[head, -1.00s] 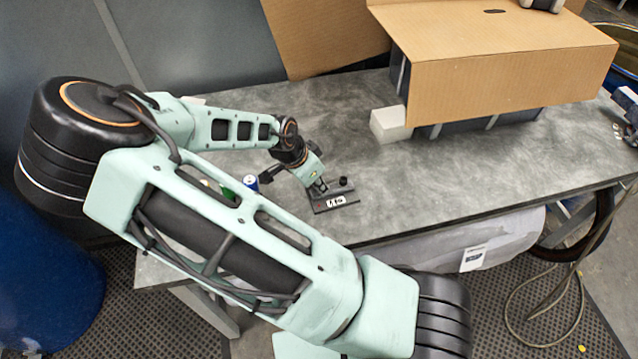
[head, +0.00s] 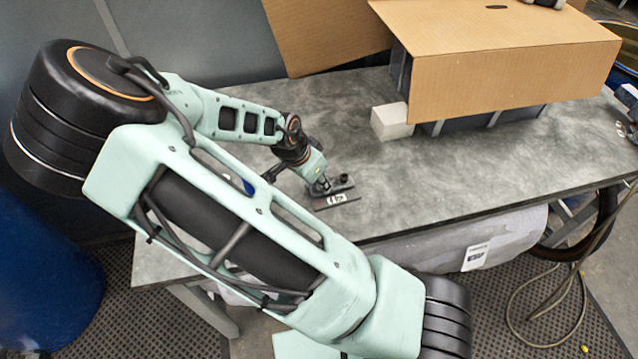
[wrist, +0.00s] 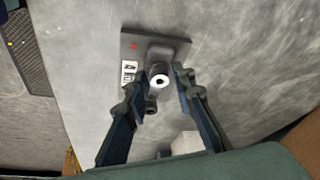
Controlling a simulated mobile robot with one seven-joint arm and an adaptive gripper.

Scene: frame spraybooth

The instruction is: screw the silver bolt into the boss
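The dark plate (wrist: 178,48) lies on the table with a red mark and a white label. It also shows in the head view (head: 322,205). A round silver piece with a dark centre (wrist: 160,81), apparently the bolt's head seen from above, stands over the plate. My gripper (wrist: 161,77) is above the plate, with its fingers apart on either side of this piece. A gap seems to show at the fingers, and I cannot tell any contact. The boss under the silver piece is hidden. A dark round knob (head: 343,178) is on the plate, right of my gripper.
A cardboard box (head: 510,75) stands on the grey table (head: 440,180) at the back right, with a white block (head: 391,122) at its left corner. A blue can (head: 249,187) is partly hidden behind my arm. The table right of the plate is clear.

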